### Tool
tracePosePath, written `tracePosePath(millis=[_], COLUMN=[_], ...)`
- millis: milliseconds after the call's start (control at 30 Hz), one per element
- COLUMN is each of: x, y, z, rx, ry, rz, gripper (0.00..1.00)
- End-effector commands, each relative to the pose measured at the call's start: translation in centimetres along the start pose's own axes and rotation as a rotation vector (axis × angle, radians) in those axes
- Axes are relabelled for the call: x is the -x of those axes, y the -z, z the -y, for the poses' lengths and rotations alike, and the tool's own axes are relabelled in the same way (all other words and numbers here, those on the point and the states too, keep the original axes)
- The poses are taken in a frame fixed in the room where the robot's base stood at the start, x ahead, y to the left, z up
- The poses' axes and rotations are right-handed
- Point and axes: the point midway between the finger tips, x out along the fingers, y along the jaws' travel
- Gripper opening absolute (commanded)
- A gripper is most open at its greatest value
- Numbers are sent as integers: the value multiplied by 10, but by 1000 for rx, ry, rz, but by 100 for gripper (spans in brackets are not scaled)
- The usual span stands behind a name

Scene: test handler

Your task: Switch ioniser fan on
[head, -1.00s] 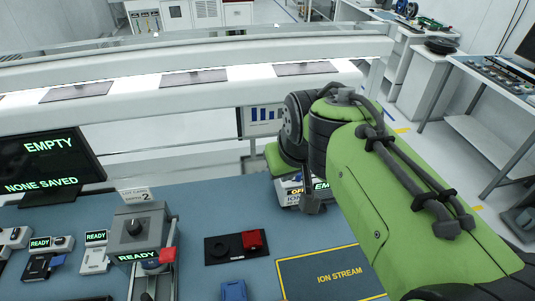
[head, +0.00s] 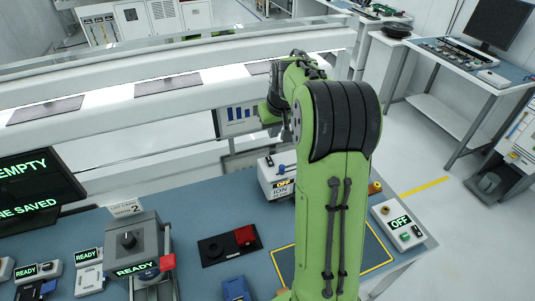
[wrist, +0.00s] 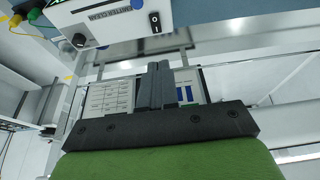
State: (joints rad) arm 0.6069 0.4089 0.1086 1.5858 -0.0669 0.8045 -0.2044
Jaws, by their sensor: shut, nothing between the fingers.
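In the wrist view a white panel (wrist: 108,24) marked EMITTER CLEAN, apparently the ioniser's, fills the top edge. It carries a black rocker switch (wrist: 155,22) marked I and O and a black knob (wrist: 80,40). My gripper (wrist: 160,66) is shut and empty, its fingertips below and apart from the switch in the picture. In the head view the gripper's end is largely hidden behind my arm.
A mat marked by a yellow outline (head: 375,268) lies under my arm. A white box reading OFF (head: 399,223) stands at the bench's right edge. A black tray with a red block (head: 246,236) and a grey READY unit (head: 140,242) stand left. A white rail (head: 105,109) runs behind.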

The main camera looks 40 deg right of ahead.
Motion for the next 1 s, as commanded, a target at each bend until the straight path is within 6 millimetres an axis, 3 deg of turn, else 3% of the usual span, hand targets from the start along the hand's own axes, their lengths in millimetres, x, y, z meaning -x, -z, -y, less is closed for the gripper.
tracePosePath(millis=[167, 600, 800, 1000], x=[-25, -117, -137, -138], y=[-1, -5, -8, -9], z=[1, 1, 1, 1], rx=[-1, 0, 0, 0], ry=[2, 2, 1, 0], rz=[6, 6, 2, 2], gripper=[0, 0, 0, 0])
